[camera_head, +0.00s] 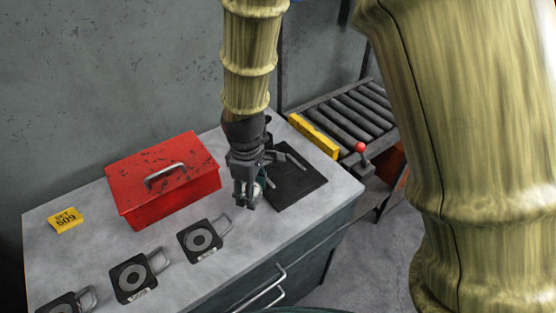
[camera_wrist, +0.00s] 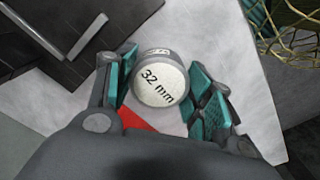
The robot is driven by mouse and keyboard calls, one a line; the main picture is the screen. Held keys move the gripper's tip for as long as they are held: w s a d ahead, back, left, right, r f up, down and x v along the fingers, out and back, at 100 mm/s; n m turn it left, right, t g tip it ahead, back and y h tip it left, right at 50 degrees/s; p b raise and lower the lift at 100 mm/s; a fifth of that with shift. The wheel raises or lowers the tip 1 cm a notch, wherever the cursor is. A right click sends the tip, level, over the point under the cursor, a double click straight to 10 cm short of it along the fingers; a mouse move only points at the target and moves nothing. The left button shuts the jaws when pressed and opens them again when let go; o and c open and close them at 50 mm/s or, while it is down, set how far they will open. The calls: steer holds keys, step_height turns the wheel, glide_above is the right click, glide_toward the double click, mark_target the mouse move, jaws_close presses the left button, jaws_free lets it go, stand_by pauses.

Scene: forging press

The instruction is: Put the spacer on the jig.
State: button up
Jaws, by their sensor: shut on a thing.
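The spacer is a short round grey cylinder with a pale top marked "32 mm" (camera_wrist: 160,86), between the teal finger pads in the wrist view. My gripper (camera_wrist: 165,90) is shut on it. In the head view my gripper (camera_head: 250,202) points down at the bench top, just left of a black plate (camera_head: 303,188) with a raised dark bar, which looks like the jig. The spacer is mostly hidden there by the fingers. The black plate also shows at the upper left of the wrist view (camera_wrist: 105,52). I cannot tell whether the spacer touches the bench.
A red toolbox (camera_head: 165,175) stands left of my gripper. Several black plates with rings and handles (camera_head: 203,240) line the bench's front left. A yellow "609" tag (camera_head: 65,220) lies at far left. A roller conveyor (camera_head: 345,110) and a red-knobbed lever (camera_head: 361,150) are beyond the right end.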

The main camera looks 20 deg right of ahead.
steer(key=shift+w+d+r, duration=0.2)
steer(key=shift+w+d, duration=0.1)
steer(key=shift+d, duration=0.05)
steer(key=p, duration=0.4)
glide_above(283, 172)
steer(key=shift+w+f, duration=0.1)
steer(key=shift+f, duration=0.75)
steer(key=shift+f+p, duration=1)
steer(key=shift+f, duration=0.75)
steer(key=shift+f, duration=0.15)
steer(key=o, duration=1.6)
steer(key=shift+r, duration=0.2)
step_height(283, 172, up, 12)
steer(key=b, duration=0.3)
steer(key=shift+b, duration=0.3)
